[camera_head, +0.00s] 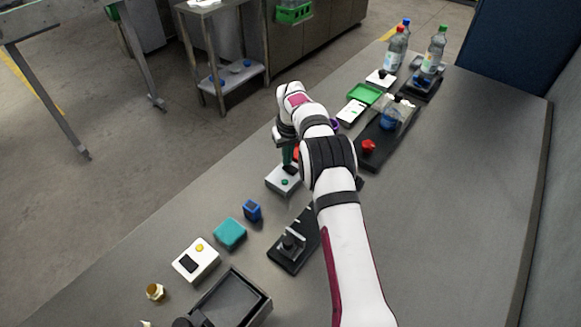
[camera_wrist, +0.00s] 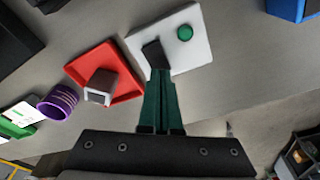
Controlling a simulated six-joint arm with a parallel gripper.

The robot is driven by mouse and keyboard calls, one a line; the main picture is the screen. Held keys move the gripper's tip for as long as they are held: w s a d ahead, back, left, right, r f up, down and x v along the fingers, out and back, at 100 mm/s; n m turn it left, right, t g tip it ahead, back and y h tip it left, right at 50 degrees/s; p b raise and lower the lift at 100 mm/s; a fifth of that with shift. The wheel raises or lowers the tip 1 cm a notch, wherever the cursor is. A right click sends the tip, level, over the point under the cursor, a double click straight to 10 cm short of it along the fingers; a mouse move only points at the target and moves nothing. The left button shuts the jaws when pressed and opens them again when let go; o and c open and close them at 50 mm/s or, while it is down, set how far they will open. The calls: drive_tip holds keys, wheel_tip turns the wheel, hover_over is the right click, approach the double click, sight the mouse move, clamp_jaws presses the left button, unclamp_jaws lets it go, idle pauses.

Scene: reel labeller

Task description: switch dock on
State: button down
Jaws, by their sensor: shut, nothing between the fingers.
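A white switch box (camera_wrist: 200,53) shows in the wrist view, with a round green button or lamp (camera_wrist: 185,32) and a black switch piece (camera_wrist: 154,53). I cannot read a label that says it is the dock. In the head view the same white box (camera_head: 279,188) sits on the bench below my gripper (camera_head: 288,163). In the wrist view my gripper (camera_wrist: 160,77) is shut and empty, its dark green fingers together. Their tips are right at the black switch piece and hide its lower edge. I cannot tell whether they touch it.
A red tray (camera_wrist: 128,85) with a dark and white block lies beside the box, with a purple ring (camera_wrist: 58,101) beyond. A blue cup (camera_head: 252,210), teal block (camera_head: 229,234), white device (camera_head: 196,260) and black fixture (camera_head: 290,255) are nearer. Bottles (camera_head: 396,50) stand at the far end.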

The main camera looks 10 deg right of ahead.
drive_tip(key=shift+f, duration=0.45)
wheel_tip(320, 180, up, 6)
drive_tip(key=shift+r, duration=0.5)
idle(0.5)
